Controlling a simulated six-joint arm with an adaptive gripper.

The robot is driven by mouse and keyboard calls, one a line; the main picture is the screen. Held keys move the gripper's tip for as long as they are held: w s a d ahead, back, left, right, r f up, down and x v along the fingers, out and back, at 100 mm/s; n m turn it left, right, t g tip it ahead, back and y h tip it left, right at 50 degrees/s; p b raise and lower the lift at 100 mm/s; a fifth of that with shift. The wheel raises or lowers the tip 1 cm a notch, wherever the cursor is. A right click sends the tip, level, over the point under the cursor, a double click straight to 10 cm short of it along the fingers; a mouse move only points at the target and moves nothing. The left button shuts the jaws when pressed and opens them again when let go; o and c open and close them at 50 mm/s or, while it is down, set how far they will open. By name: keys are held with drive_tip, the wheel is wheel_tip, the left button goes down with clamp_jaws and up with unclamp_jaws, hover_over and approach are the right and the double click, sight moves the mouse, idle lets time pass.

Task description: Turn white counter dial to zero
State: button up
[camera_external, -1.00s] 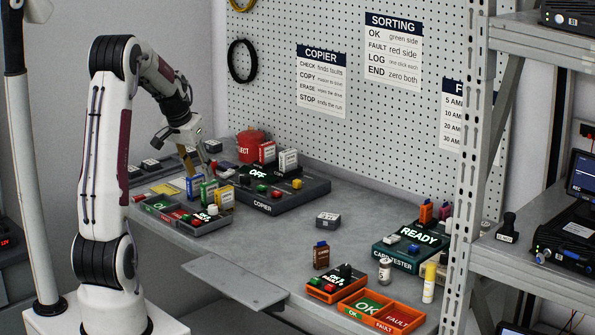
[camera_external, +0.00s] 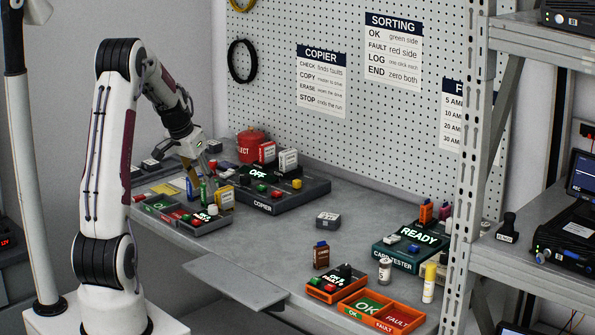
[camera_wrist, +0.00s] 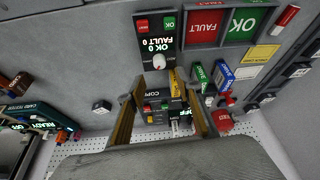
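The white counter dial (camera_external: 212,209) is a small white knob on the counter unit of the dark sorting tray at the left of the bench. In the wrist view the white dial (camera_wrist: 158,63) sits just below a lit display (camera_wrist: 158,44), which appears upside down and seems to read OK 0, FAULT 0. My gripper (camera_external: 206,176) hangs above the back of this tray, close to the dial but apart from it. In the wrist view my gripper (camera_wrist: 160,103) has its two tan fingers wide apart, with nothing held between them. The dial is beyond the fingertips.
A yellow drive (camera_external: 223,196) stands close behind the dial, with green (camera_external: 208,190) and blue (camera_external: 192,186) drives beside it. The copier (camera_external: 262,204) and red reject bin (camera_external: 251,146) are behind. An orange tray (camera_external: 381,314) has another counter with a black dial (camera_external: 345,270).

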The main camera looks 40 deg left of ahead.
sight(213, 206)
drive_tip(key=shift+f, duration=0.1)
drive_tip(key=shift+x, duration=3.8)
clamp_jaws()
